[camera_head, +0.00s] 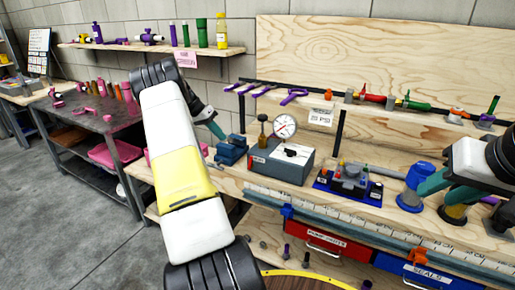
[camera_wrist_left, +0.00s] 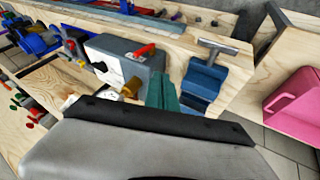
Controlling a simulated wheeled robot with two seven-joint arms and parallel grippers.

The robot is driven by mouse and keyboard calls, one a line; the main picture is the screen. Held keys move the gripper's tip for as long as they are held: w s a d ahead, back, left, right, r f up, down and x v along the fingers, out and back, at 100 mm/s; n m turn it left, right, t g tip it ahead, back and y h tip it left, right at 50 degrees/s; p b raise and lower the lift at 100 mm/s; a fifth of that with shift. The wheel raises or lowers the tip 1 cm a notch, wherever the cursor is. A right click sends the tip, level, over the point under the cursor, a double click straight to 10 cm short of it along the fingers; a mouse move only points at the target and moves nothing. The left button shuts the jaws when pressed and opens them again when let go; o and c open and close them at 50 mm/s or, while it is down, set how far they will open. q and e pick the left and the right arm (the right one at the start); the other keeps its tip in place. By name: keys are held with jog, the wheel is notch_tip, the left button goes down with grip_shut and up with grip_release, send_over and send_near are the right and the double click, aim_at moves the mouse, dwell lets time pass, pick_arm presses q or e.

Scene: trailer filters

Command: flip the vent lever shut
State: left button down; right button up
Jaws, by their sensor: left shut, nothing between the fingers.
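The grey gauge box (camera_head: 283,163) stands on the wooden bench and carries a round white dial (camera_head: 285,126). In the left wrist view, a red lever (camera_wrist_left: 141,51) lies at the box's far edge, and a black knob (camera_wrist_left: 100,66) sits on its side. Which of these is the vent lever is not marked. My left gripper (camera_head: 218,131) is shut and empty, left of the box and above the blue vise (camera_head: 231,150). Its teal fingers (camera_wrist_left: 163,92) appear between box and vise. My right gripper (camera_head: 441,189) appears open, with teal fingers apart, at the bench's right.
A blue base with a grey fixture (camera_head: 349,183) stands right of the box. A blue cup (camera_head: 410,200) is near my right gripper. A shelf with tools (camera_head: 372,107) runs behind. Red (camera_head: 324,243) and blue (camera_head: 419,275) drawers are below. A pink bin (camera_wrist_left: 294,103) is beyond the bench.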

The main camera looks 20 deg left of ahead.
dwell(0.3)
pick_arm(q)
send_near(250, 163)
jog(key=w+a+f, duration=0.2)
jog(key=w+f, duration=0.1)
jog(key=f, duration=0.1)
jog(key=d, duration=0.3)
jog(key=shift+d+f, duration=0.25)
jog(key=shift+d, duration=0.05)
jog(key=shift+d, duration=0.1)
